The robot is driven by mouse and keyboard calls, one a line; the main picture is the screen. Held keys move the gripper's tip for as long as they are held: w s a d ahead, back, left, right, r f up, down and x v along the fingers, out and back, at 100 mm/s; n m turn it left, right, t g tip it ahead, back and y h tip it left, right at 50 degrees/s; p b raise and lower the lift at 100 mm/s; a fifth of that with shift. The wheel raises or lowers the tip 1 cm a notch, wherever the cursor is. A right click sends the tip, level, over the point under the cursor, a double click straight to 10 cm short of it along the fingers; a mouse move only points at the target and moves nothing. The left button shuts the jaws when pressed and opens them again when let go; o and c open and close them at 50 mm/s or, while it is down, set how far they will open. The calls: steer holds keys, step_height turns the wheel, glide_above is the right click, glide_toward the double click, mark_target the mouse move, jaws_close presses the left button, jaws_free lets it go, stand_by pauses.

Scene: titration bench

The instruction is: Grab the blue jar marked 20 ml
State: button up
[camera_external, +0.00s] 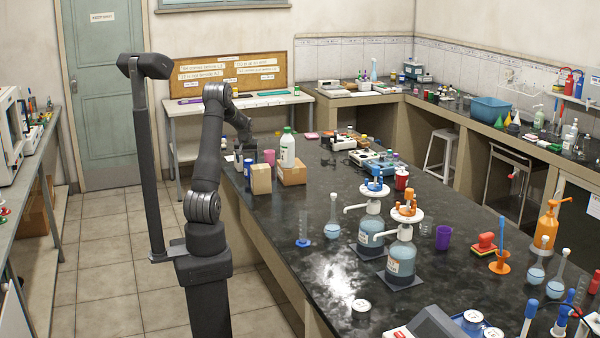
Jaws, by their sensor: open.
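A small blue jar (247,168) stands at the far left edge of the black bench, just left of a small cardboard box. Any marking on it is too small to read here.
Cardboard boxes (261,180) stand right of the jar, one under a white bottle with a green cap (287,148). A pink cup (269,157) is behind them. Dispenser bottles (401,263) and flasks (332,230) stand nearer. The front left bench top (315,275) is mostly clear.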

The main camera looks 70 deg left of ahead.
steer(key=shift+x, duration=3.1)
steer(key=shift+w, duration=0.2)
steer(key=c, duration=1.1)
